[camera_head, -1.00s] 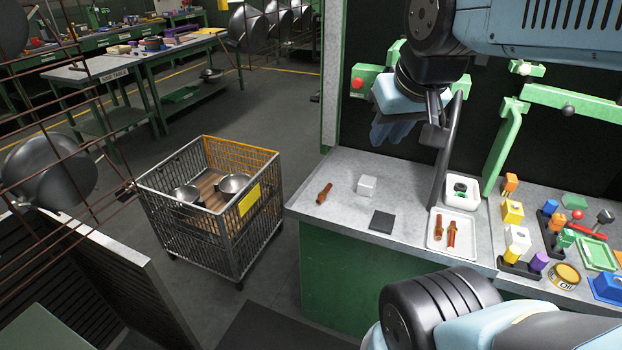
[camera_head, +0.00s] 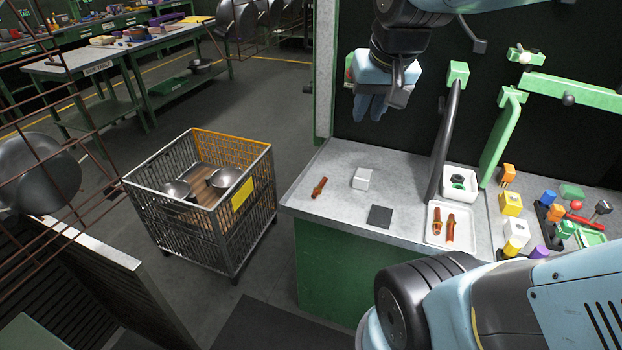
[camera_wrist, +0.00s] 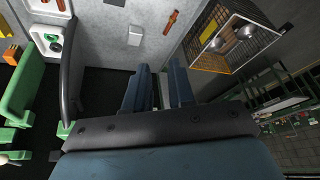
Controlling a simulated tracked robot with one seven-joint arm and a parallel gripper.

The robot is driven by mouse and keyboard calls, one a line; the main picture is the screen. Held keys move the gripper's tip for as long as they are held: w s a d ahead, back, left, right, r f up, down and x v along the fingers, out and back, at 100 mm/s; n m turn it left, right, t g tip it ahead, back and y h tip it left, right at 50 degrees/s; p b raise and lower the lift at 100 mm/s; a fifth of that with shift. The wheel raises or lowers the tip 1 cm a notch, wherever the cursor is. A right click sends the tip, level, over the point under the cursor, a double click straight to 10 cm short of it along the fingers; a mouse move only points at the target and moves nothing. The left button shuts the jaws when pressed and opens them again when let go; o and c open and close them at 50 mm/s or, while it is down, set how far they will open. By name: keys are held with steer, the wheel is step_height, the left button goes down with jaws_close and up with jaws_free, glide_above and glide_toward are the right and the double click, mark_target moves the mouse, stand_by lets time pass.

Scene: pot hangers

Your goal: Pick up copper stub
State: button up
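One copper stub (camera_head: 319,187) lies alone on the left of the grey worktop (camera_head: 335,212). It also shows at the top of the wrist view (camera_wrist: 170,21). Two more copper-coloured pieces, a left one (camera_head: 436,221) and a right one (camera_head: 450,228), lie in a white tray (camera_head: 432,237). My gripper (camera_head: 370,106) hangs above the back of the worktop, well clear of the stubs. In the wrist view its two blue fingers (camera_wrist: 158,75) are apart, with nothing between them.
A white block (camera_head: 362,179) and a dark square pad (camera_head: 380,216) sit near the lone stub. A dark upright bar (camera_head: 447,140) and green fixtures (camera_head: 503,135) stand to the right. A wire cart (camera_head: 205,220) stands left of the worktop.

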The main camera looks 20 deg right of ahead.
steer(key=w+f+m+g, duration=0.25)
steer(key=w+f, duration=0.45)
steer(key=w, duration=0.5)
steer(key=m+g+y, duration=0.1)
steer(key=m, duration=0.3)
glide_above(320, 187)
steer(key=w+d, duration=0.4)
step_height(320, 187, down, 12)
steer(key=shift+n, duration=0.25)
steer(key=f, duration=0.9)
steer(key=w+f, duration=0.1)
steer(key=f, duration=0.3)
steer(key=shift+a+f, duration=0.15)
steer(key=shift+a, duration=0.15)
steer(key=shift+c, duration=0.5)
jaws_close()
